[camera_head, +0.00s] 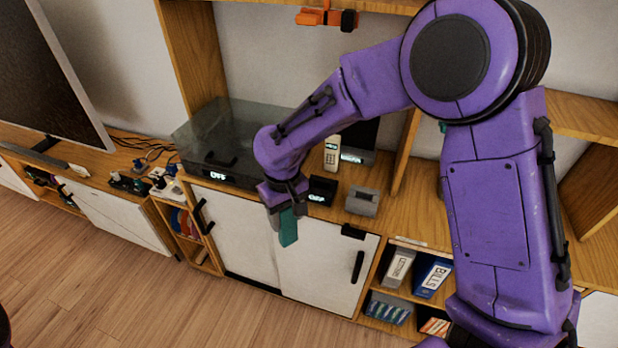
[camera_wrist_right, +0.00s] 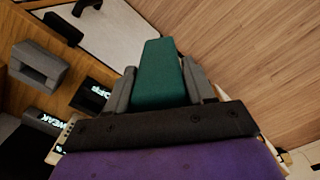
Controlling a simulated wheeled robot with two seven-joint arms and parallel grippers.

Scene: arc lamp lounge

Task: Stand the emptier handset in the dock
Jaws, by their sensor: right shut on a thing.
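My right gripper (camera_head: 284,205) is shut on a teal block-like thing (camera_head: 288,230), held in the air in front of the cabinet doors. In the right wrist view the teal thing (camera_wrist_right: 158,72) sits between the two grey fingers; I cannot tell whether it is a handset, and no display shows on it. A cream handset (camera_head: 331,153) stands upright on the cabinet top behind the gripper. A grey block with a recess (camera_head: 362,201), perhaps the dock, stands near the cabinet's front edge; it looks empty in the right wrist view (camera_wrist_right: 37,66). My left gripper is out of view.
A small black box with a lit display (camera_head: 321,189) stands left of the grey block, reading OFF in the wrist view. Behind is a lit display (camera_head: 352,157), apparently reading WEAK. A clear-lidded unit (camera_head: 217,150) is left.

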